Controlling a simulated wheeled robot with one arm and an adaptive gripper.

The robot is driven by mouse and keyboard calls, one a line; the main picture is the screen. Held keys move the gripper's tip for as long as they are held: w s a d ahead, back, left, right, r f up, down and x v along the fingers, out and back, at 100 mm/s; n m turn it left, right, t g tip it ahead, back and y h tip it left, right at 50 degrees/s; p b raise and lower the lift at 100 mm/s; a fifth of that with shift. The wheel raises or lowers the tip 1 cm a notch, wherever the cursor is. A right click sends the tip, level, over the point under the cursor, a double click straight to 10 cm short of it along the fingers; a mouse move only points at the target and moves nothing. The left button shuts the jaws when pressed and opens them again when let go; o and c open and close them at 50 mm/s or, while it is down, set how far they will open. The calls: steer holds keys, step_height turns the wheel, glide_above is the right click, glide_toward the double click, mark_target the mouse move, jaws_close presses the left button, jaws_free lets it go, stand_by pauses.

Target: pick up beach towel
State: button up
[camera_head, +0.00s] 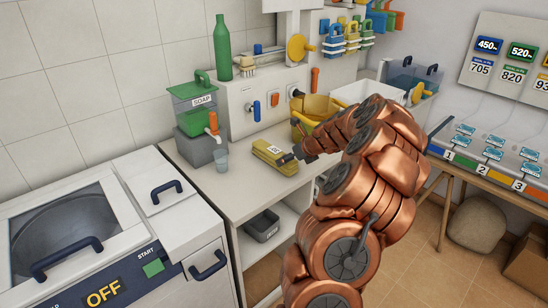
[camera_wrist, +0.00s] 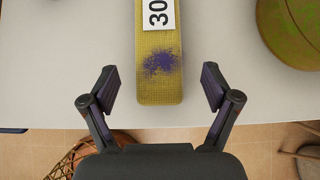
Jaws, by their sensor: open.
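The beach towel looks like a folded yellow textured bundle (camera_head: 273,155) lying on the white counter in the head view. In the wrist view the yellow bundle (camera_wrist: 160,72) has a white label reading 30 and a dark purple stain near its close end. My gripper (camera_wrist: 160,88) is open, with one finger on each side of the bundle's close end in the picture and gaps between. In the head view my gripper (camera_head: 297,154) is at the right end of the bundle. I cannot tell its height above the counter. The far end is cut off in the wrist view.
On the counter (camera_head: 232,185) stand a grey-green soap dispenser (camera_head: 196,108), a clear cup (camera_head: 221,160) and a yellow bucket (camera_head: 316,110). A green bottle (camera_head: 222,50) stands on the white unit behind. A washing machine (camera_head: 100,235) is at left. A wicker basket (camera_wrist: 85,158) is below the counter edge.

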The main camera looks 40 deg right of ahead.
mark_target(274, 157)
steer(key=shift+w+r+p+x, duration=0.1)
steer(key=shift+p+x, duration=0.2)
steer(key=shift+x, duration=1.25)
steer(key=shift+w+r+p+x, duration=0.15)
steer(key=shift+p+x, duration=0.1)
steer(key=shift+x, duration=1.35)
steer(key=shift+c, duration=0.3)
steer(key=shift+s, duration=0.1)
steer(key=c, duration=1.4)
steer(key=shift+o, duration=0.2)
steer(key=shift+d+r, duration=0.1)
